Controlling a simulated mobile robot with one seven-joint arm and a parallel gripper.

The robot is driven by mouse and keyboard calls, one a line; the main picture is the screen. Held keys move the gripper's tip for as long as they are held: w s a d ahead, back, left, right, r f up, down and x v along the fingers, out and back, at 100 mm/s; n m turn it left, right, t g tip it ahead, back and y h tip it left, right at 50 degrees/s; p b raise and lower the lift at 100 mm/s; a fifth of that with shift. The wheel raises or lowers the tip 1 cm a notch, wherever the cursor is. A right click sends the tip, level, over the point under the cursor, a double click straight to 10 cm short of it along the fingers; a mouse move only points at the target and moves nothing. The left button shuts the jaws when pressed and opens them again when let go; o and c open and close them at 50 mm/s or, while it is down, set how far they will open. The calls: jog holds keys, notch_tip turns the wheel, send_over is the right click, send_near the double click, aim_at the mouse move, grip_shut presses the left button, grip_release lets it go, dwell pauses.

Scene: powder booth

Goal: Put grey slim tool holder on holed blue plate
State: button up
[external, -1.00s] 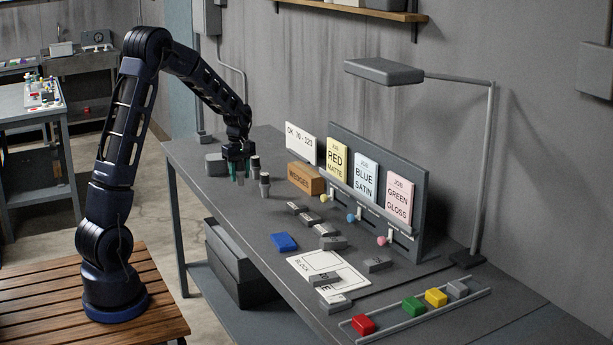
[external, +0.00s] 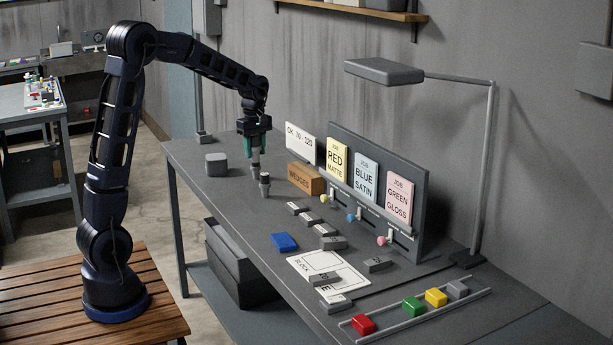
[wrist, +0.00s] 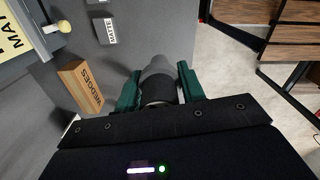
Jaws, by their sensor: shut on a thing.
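My gripper (external: 254,144) is raised above the far left part of the bench, shut on a slim grey tool holder. In the wrist view the holder (wrist: 157,70) is a grey cylinder with a dark collar, between the green fingers (wrist: 158,91). In the external view the held holder overlaps or lies close to a dark-and-grey piece under the gripper, so I cannot separate them clearly.
A grey block (external: 216,164) stands left of the gripper. An orange-brown wedges block (external: 305,178) and the sign board (external: 423,207) stand at the back. Several grey pieces lie mid-bench beside a white sheet (external: 328,272). A lamp (external: 384,71) overhangs the right side.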

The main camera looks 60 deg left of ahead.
jog(key=d+r, duration=0.1)
jog(key=d, duration=1.9)
send_over(283, 239)
jog(key=shift+n, duration=0.4)
notch_tip(283, 239, down, 20)
jog(key=shift+r, duration=0.1)
jog(key=o, duration=1.2)
